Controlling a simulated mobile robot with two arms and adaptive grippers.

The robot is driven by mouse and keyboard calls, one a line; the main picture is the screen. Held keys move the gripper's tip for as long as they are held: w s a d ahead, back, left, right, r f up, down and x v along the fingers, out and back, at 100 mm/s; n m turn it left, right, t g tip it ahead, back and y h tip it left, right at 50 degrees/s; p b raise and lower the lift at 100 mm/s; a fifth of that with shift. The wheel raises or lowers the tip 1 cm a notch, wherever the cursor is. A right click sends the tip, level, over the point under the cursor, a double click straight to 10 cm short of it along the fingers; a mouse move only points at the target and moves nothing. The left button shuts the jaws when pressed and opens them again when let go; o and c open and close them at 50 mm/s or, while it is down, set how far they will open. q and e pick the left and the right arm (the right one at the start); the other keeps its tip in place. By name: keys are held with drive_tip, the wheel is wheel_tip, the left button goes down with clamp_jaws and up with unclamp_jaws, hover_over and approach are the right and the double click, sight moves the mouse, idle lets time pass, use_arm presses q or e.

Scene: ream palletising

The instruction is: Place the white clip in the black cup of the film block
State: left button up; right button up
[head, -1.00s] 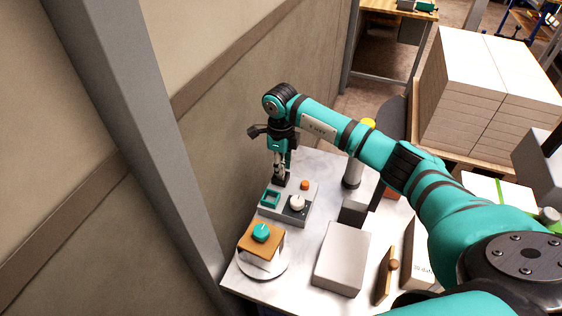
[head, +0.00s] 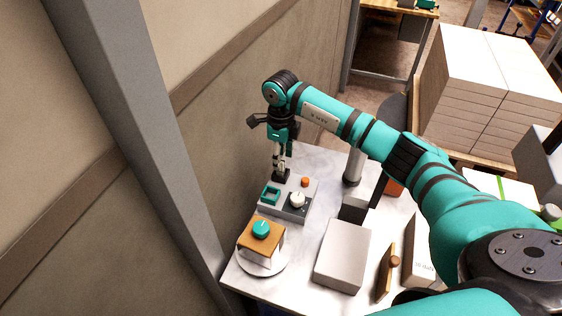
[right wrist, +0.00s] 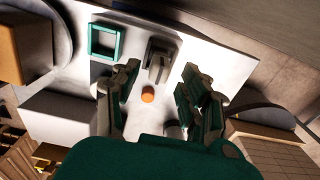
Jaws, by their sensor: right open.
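The film block (head: 284,212) is a grey block on the white table, with a teal square frame (head: 270,196), a white knob (head: 297,200) and an orange button (head: 305,182). The black cup (head: 281,175) stands at its back left. My right gripper (head: 281,164) points down just above the cup. In the right wrist view its fingers (right wrist: 160,95) are apart. A pale upright piece (right wrist: 157,66), seemingly the white clip, stands in the dark holder beyond the fingertips; how deep it sits is unclear. My left gripper is out of view.
A wooden-topped stand with a teal knob (head: 261,230) is in front of the block. A grey box (head: 342,257) stands to the right, near a wooden plate (head: 385,272). The wall is close on the left. A pallet of reams (head: 490,95) stands behind.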

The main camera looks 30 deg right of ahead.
wheel_tip(320, 180, up, 10)
drive_tip(key=b, duration=0.2)
drive_tip(key=shift+b, duration=0.35)
